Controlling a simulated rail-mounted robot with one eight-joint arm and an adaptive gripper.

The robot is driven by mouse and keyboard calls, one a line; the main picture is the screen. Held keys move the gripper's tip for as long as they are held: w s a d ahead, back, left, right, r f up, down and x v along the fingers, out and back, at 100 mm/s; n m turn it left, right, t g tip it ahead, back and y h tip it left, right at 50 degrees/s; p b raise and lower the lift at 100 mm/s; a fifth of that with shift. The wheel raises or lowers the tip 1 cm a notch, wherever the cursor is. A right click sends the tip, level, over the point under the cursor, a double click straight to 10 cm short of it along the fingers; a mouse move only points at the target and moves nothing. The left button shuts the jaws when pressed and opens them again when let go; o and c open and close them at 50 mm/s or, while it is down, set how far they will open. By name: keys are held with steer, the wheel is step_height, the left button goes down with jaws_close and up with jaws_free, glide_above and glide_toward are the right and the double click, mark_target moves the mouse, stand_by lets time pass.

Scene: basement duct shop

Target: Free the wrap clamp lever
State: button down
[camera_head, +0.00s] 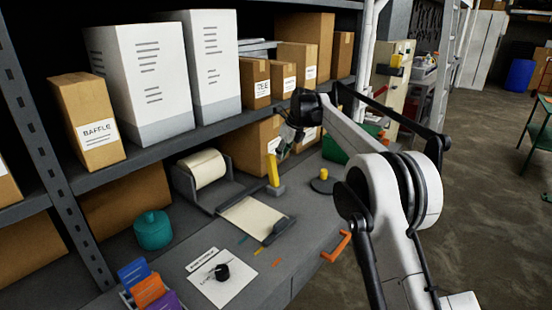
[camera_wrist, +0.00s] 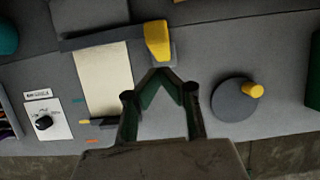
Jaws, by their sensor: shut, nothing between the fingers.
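The yellow clamp lever (camera_head: 272,170) stands upright on a small grey base (camera_head: 276,190) beside the wrap dispenser (camera_head: 225,188). The dispenser holds a cream roll (camera_head: 204,167), and a cream sheet (camera_head: 252,216) lies out flat in front of it. In the wrist view the lever (camera_wrist: 157,40) is at top centre, beside the sheet (camera_wrist: 103,78). My gripper (camera_wrist: 163,72) is shut and empty, its tips just below the lever in that view. In the head view my gripper (camera_head: 284,148) is near the lever's top. I cannot tell whether they touch.
A round grey disc with a yellow knob (camera_head: 323,181) stands right of the lever. A green bin (camera_head: 337,149) is behind it. A teal pot (camera_head: 153,230), a paper with a black knob (camera_head: 222,277) and coloured cards (camera_head: 147,288) lie left. Shelves with boxes overhang the bench's back.

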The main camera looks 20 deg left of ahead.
step_height(320, 180, up, 10)
steer(key=d, duration=0.1)
stand_by(0.4)
steer(key=shift+d, duration=0.1)
steer(key=shift+s+r, duration=0.1)
steer(key=s+d+r+n+t+b, duration=0.1)
steer(key=s+d+r+n, duration=0.2)
steer(key=d+r, duration=0.3)
steer(key=s+d+r+n+t+b, duration=0.1)
steer(key=s+d+r+n, duration=0.2)
steer(key=d, duration=0.5)
steer(key=s+d+r+n+t+h+b, duration=0.15)
steer(key=s+d+n, duration=0.35)
steer(key=s+d, duration=0.8)
steer(key=s+d+f+n+h+b, duration=0.1)
steer(key=s+d+f+n, duration=0.3)
steer(key=s, duration=0.5)
steer(key=s+d+f+n, duration=0.2)
steer(key=s+d+f, duration=0.1)
steer(key=s+d, duration=0.5)
steer(key=s+d+f+n+t, duration=0.1)
steer(key=s+d+f+n, duration=0.1)
steer(key=s+f, duration=0.5)
steer(key=s+d+f+n+t+h+b, duration=0.1)
steer(key=s+d+f+n, duration=0.1)
steer(key=s+f, duration=0.5)
steer(key=shift+s+d+f+n, duration=0.2)
steer(key=shift+s+f+n, duration=0.1)
steer(key=shift+s+n, duration=0.65)
